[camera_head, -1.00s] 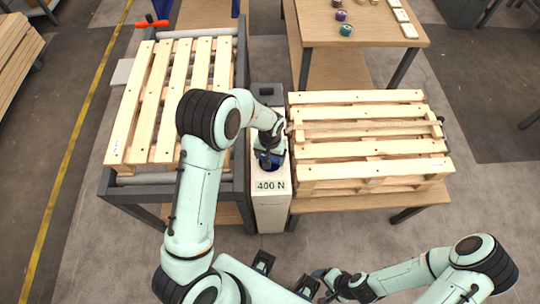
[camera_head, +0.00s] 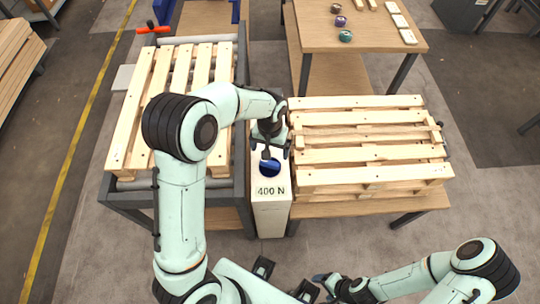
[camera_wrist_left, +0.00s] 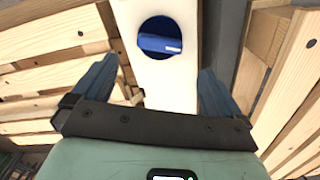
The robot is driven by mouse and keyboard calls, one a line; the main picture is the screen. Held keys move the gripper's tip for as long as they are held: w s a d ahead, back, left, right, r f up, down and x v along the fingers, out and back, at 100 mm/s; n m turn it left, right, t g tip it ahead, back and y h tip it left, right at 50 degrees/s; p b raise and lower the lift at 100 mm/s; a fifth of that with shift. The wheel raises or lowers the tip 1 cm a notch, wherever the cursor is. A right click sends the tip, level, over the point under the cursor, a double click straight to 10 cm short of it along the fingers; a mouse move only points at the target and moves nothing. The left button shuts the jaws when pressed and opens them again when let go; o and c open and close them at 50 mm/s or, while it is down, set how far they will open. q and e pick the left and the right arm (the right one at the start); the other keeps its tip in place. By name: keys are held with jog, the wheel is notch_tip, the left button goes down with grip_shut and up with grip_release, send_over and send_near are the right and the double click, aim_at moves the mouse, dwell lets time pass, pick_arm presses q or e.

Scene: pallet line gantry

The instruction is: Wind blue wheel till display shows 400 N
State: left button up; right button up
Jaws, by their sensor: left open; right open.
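The blue wheel (camera_head: 269,167) sits on top of the narrow white cabinet (camera_head: 271,217) between the two pallet stands. It also shows in the left wrist view (camera_wrist_left: 160,38) as a round dial with a raised blue grip bar and a pale mark at its right end. The display (camera_head: 271,191) on the cabinet reads 400 N. My left gripper (camera_head: 270,150) is open just behind and above the wheel; in its wrist view the fingers (camera_wrist_left: 158,85) are apart with nothing between them, and the wheel lies beyond them. My right gripper (camera_head: 318,284) is open and empty at the bottom, far from the cabinet.
A wooden pallet (camera_head: 140,110) lies on the roller frame (camera_head: 240,120) at left. Stacked pallets (camera_head: 375,150) stand on a table close at right of the cabinet. A back table (camera_head: 385,38) carries several small coils and pale blocks. A red-orange handle (camera_head: 153,29) is at the frame's far end.

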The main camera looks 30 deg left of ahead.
pick_arm(q)
notch_tip(320, 180, up, 4)
jog(key=shift+f, duration=0.15)
dwell(0.6)
